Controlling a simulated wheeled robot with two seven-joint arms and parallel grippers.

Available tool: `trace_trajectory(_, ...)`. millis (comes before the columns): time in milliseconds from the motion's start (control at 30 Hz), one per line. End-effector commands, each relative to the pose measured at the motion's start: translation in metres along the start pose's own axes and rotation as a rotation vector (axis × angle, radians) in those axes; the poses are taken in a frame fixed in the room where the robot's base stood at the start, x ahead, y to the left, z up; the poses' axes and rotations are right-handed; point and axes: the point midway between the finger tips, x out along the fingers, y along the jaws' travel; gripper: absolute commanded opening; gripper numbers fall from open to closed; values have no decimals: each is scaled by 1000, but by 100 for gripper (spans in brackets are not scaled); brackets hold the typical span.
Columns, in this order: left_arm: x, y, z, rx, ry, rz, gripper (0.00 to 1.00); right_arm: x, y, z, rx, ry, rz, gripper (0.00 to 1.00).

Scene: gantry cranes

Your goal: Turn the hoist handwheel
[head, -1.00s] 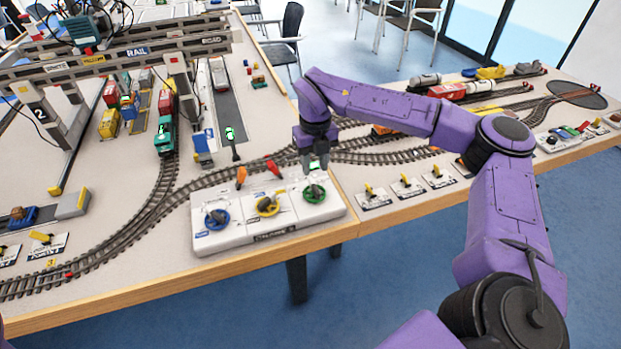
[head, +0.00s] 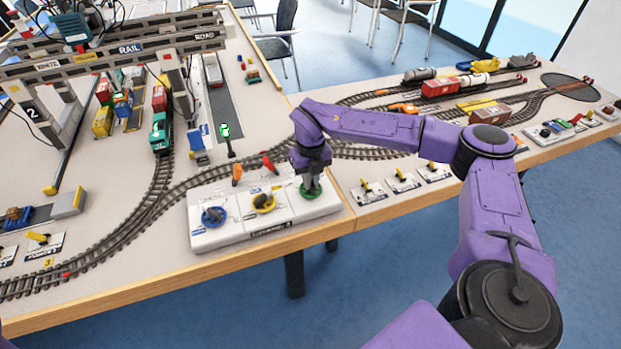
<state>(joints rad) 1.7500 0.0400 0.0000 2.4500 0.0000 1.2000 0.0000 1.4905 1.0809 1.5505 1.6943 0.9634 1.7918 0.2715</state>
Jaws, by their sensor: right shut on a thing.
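A white control box (head: 238,236) stands at the front edge of the table. On its top are a blue handwheel (head: 214,216), a yellow handwheel (head: 264,202) and a green handwheel (head: 311,194), with two orange levers behind them. The labels are too small to read for telling which one is the hoist wheel. My right gripper (head: 311,187) points down at the green handwheel and is shut on it, hiding its middle part. My left gripper is not in view.
The gantry crane (head: 125,50) spans the road and rail lanes at the back left. Tracks (head: 200,190) curve close behind the control box. Small lever plates (head: 401,180) sit to its right. Wagons (head: 438,87) stand on tracks at the far right.

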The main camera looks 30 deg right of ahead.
Motion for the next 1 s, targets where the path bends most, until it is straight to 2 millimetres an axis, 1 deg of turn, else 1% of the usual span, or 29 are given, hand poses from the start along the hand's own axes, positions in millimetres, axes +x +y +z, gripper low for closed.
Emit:
trace_trajectory(167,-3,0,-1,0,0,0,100,-2,0,0,-26,-2,-1,0)
trace_trajectory(367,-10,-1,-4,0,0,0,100,-4,0,1,-125,-2,-1,0)
trace_trajectory(1000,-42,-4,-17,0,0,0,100,-4,-1,1,-658,-2,-1,0)
